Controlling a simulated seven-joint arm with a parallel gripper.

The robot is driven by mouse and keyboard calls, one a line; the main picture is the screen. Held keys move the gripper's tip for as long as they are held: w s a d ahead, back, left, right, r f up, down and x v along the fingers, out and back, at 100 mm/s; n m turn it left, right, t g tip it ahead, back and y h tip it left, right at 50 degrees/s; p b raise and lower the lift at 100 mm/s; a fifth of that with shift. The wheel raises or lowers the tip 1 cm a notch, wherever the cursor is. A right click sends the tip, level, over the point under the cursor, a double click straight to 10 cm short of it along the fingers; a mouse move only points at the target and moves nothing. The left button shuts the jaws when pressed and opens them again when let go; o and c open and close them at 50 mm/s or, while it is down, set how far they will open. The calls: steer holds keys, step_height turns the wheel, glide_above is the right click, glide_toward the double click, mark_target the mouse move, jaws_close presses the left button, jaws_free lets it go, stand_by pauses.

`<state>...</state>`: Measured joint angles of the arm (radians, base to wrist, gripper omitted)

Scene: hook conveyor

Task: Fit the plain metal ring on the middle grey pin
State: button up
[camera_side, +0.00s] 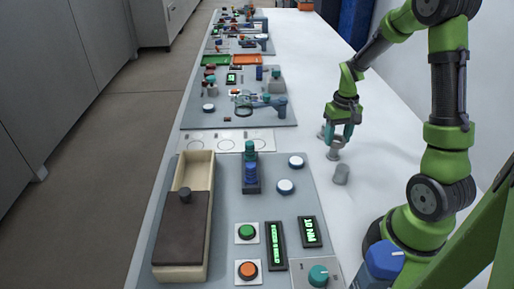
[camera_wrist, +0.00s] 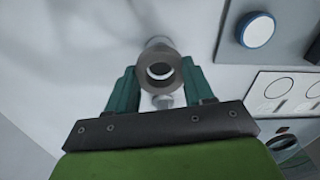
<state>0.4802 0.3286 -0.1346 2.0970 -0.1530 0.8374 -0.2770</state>
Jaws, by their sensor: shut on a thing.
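My gripper (camera_side: 338,138) is shut on the plain metal ring (camera_wrist: 172,85), which sits between the teal fingers in the wrist view. Its hole faces the camera and shows a pale surface through it. In the side view the fingers hang just above a short grey pin (camera_side: 333,154); the ring is too small there to make out clearly. A second grey pin (camera_side: 341,174) stands nearer the side camera, and a third (camera_side: 321,134) shows partly behind the fingers. In the wrist view, a grey pin (camera_wrist: 157,42) shows beyond the ring. I cannot tell whether the ring touches a pin.
A grey panel (camera_side: 210,235) with buttons, displays and a lidded wooden box lies left of the pins. A white card with circles (camera_side: 200,140) and another panel (camera_side: 190,115) lie farther back. The white table (camera_side: 385,150) around the pins is mostly clear.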

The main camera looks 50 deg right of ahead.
mark_target(335, 147)
steer(key=shift+f, duration=2.2)
stand_by(1.0)
stand_by(0.6)
steer(key=o, duration=1.5)
steer(key=shift+r, duration=4.65)
